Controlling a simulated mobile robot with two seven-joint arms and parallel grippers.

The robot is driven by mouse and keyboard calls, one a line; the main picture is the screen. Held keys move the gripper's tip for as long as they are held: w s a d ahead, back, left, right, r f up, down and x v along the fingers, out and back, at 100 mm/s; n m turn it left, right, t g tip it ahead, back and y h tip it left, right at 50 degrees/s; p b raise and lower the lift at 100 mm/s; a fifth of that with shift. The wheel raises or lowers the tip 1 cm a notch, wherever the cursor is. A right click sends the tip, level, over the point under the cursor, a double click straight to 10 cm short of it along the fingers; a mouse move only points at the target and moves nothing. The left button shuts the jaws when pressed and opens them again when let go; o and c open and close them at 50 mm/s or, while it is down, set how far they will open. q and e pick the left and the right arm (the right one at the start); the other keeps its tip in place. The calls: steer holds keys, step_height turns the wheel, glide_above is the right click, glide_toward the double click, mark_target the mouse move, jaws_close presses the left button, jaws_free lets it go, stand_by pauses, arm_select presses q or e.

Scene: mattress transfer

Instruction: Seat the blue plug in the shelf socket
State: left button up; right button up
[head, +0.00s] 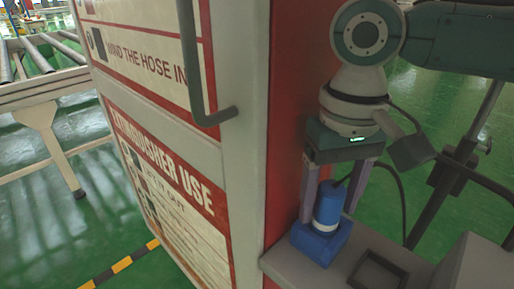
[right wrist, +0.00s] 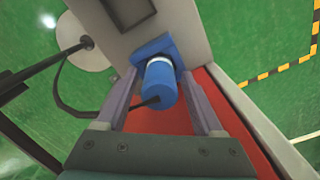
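The blue plug (head: 328,203) is an upright cylinder with a pale ring near its foot and a dark cable from its top. Below it is a square blue block (head: 318,245) on the grey shelf (head: 285,266); I cannot tell whether this block is part of the plug or a socket. A dark square frame (head: 379,272) lies on the shelf to the right. My right gripper (head: 329,214) points down with its fingers on either side of the plug. The right wrist view shows gaps between the fingers and the plug (right wrist: 161,84). My left gripper is not in view.
A tall cabinet with red and white signs (head: 185,195) and a grey handle (head: 212,117) stands left of the shelf. A dark stand (head: 455,170) is at the right. The plug's cable loops beside my right gripper. Green floor lies around.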

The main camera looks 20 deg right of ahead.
steer(key=shift+o, duration=0.3)
steer(key=shift+r, duration=0.1)
step_height(320, 180, up, 11)
steer(key=p, duration=0.3)
steer(key=shift+r, duration=0.55)
steer(key=shift+s, duration=0.1)
